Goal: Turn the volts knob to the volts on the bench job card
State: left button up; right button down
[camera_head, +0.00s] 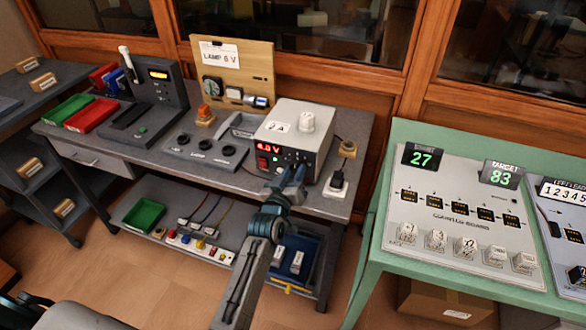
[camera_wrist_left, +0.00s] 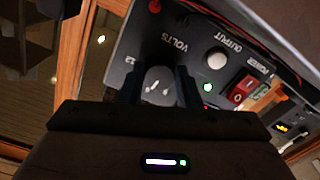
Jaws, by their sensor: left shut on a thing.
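The white power supply (camera_head: 289,134) stands on the grey bench with a red lit voltage display (camera_head: 268,149), whose digits are too small to read surely. The job card (camera_head: 220,54) on the wooden board reads "LAMP 6 V". My left gripper (camera_head: 291,176) is at the supply's front panel and hides the volts knob in the head view. In the left wrist view, the volts knob (camera_wrist_left: 158,85) sits below the VOLTS label, between the fingers of my left gripper (camera_wrist_left: 158,90), which is shut on it. My right gripper is in neither view.
Beside the knob, the left wrist view shows an output button (camera_wrist_left: 216,60) and a red power switch (camera_wrist_left: 243,88). A black plug (camera_head: 337,182) stands right of the supply. A green table (camera_head: 382,215) with a counter board is further right.

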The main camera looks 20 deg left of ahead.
pick_arm(q)
jog(key=shift+r+n, duration=0.15)
jog(key=shift+n, duration=0.25)
jog(key=shift+p, duration=0.35)
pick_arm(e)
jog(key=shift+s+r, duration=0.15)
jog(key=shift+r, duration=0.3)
pick_arm(q)
jog(key=shift+n, duration=0.3)
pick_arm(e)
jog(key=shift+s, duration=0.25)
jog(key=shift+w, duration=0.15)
pick_arm(q)
jog(key=o, duration=1)
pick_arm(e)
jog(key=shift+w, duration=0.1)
